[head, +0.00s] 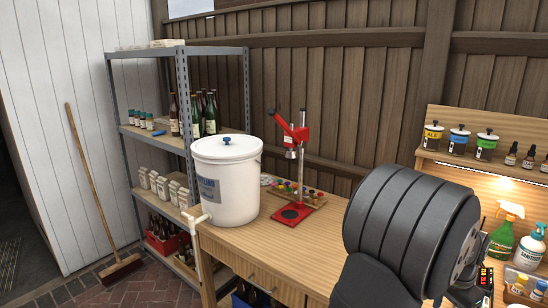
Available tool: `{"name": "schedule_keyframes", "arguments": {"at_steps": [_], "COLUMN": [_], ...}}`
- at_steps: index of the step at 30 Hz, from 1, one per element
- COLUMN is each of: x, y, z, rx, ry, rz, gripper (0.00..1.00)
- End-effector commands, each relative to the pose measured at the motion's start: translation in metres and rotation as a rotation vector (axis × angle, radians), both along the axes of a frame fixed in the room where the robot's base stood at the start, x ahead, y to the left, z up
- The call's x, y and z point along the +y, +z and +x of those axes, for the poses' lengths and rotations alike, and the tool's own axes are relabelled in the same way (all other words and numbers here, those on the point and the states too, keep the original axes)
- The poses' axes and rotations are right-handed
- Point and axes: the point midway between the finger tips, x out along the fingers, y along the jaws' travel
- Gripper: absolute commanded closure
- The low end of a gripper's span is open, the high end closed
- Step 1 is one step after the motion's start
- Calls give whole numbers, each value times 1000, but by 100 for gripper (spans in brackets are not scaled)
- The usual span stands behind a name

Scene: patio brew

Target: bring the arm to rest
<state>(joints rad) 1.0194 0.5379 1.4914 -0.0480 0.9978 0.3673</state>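A large dark grey, ribbed part of my own arm fills the right of the head view in front of the wooden workbench (252,252). The end of my arm is hidden behind it or outside the picture, so my gripper and its fingers cannot be seen. No thing is visibly held.
A white lidded bucket (227,188) with a spigot stands at the bench's left end. A red bottle capper (293,211) stands beside it, with a tray of coloured caps (313,197). A metal shelf (181,99) holds bottles. Spray bottles (504,240) stand at right.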

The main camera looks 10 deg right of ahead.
Motion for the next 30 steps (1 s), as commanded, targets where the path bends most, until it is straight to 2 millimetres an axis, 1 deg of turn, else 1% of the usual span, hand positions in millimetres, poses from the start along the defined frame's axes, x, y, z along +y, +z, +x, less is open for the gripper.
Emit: {"name": "schedule_keyframes", "arguments": {"at_steps": [1,5,6,18,30], "x": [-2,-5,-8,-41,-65], "y": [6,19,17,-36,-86], "z": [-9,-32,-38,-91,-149], "rx": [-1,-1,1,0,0], "ry": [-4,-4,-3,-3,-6], "rz": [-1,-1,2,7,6], "gripper": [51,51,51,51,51]}}
